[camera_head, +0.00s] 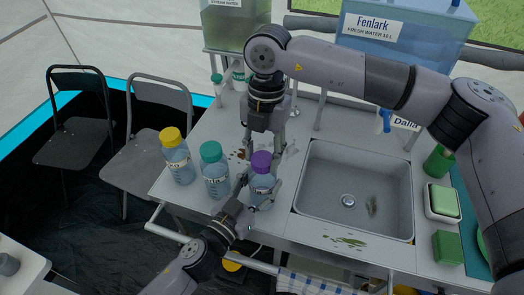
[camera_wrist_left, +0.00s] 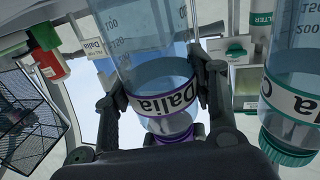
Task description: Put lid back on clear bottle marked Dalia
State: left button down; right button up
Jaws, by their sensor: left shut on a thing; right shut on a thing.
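The clear bottle marked Dalia (camera_head: 262,188) stands upright at the counter's front edge, left of the sink. Its label reads Dalia in the left wrist view (camera_wrist_left: 165,98), where it appears upside down. My left gripper (camera_head: 259,187) is shut around the bottle's body from the front. The purple lid (camera_head: 261,160) is at the top of the bottle; I cannot tell whether it is fully seated. My right gripper (camera_head: 263,151) points down from above and is shut on the purple lid, its fingers on either side.
A teal-lidded bottle (camera_head: 214,172) stands close on the left, with a yellow-lidded bottle (camera_head: 177,157) beyond it. The sink (camera_head: 350,200) is to the right. A Dalia card (camera_head: 405,123) stands behind it. Green items (camera_head: 447,247) sit at the far right.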

jog(key=m, duration=0.7)
jog(key=shift+d+m+t+y, duration=0.1)
jog(key=shift+m+t+y, duration=0.2)
jog(key=shift+y, duration=0.1)
jog(key=m, duration=0.5)
jog(key=shift+s+t, duration=0.1)
jog(key=shift+t, duration=0.2)
jog(key=o, duration=0.7)
jog(key=shift+r, duration=2.25)
jog(key=shift+c, duration=0.5)
